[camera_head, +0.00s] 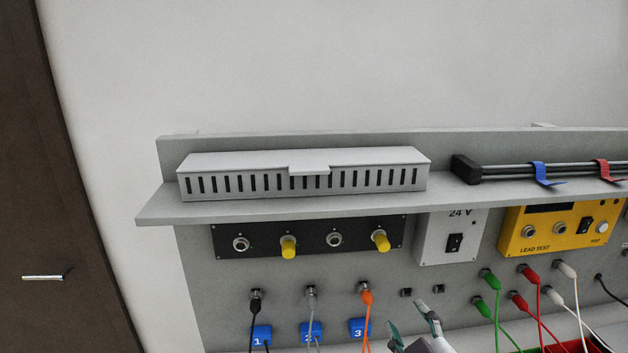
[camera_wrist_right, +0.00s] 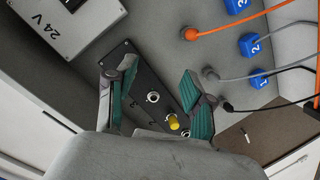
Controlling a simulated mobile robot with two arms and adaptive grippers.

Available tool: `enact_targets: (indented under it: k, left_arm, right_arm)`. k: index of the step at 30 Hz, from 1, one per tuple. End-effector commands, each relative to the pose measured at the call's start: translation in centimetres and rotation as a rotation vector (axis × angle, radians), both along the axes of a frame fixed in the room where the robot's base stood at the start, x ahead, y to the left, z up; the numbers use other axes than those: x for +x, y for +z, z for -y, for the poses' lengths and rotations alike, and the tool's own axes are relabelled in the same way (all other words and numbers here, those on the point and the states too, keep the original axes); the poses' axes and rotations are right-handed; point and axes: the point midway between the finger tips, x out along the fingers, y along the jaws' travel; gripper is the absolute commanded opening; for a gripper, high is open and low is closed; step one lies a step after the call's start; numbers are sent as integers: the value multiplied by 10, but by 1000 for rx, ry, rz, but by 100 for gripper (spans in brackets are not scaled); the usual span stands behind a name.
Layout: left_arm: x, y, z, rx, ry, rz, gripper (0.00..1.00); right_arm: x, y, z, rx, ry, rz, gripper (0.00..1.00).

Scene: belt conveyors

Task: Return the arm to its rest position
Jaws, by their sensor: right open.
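My right gripper (camera_head: 413,326) shows at the bottom edge of the head view, in front of the panel board (camera_head: 455,325). Its two fingers with teal pads are apart. In the right wrist view my right gripper (camera_wrist_right: 158,72) is open, and nothing is held between the fingers. Beyond them is the black socket strip (camera_wrist_right: 143,77), with a yellow cap (camera_wrist_right: 173,122) on one socket. In the head view the strip (camera_head: 262,241) carries two yellow caps and two bare sockets. My left gripper is in neither view.
Black, grey and orange leads (camera_head: 366,297) with blue number tags hang left of my right gripper. Green, red and white leads (camera_head: 519,302) hang to its right. Above are a 24 V box (camera_head: 436,247), a yellow lead tester (camera_head: 520,243) and a shelf (camera_head: 158,205) with a slotted cover.

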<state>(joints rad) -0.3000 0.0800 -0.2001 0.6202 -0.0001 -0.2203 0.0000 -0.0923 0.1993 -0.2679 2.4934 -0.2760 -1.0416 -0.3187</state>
Motion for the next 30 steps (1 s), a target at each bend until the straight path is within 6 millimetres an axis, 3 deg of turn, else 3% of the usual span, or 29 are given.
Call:
enact_targets:
  k: [1, 3, 6, 12, 17, 26, 30]
  left_arm:
    - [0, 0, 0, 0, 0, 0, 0]
    - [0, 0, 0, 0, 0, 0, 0]
    - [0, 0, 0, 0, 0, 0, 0]
    - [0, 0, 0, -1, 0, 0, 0]
    - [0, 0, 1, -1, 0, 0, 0]
    - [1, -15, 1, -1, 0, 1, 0]
    - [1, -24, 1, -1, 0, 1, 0]
  right_arm:
    - [-12, -34, 5, 48, -24, -114, 53]
    - [-35, -81, 10, 123, -66, -281, 53]
    - [-74, -136, 16, 218, -133, -499, 53]
    - [-151, -206, 21, 342, -257, -831, 53]
    - [-213, -240, 22, 410, -355, -1050, 53]
    - [-197, -363, 19, 400, -364, -1099, 53]
    - [-201, -438, 18, 391, -366, -1126, 53]
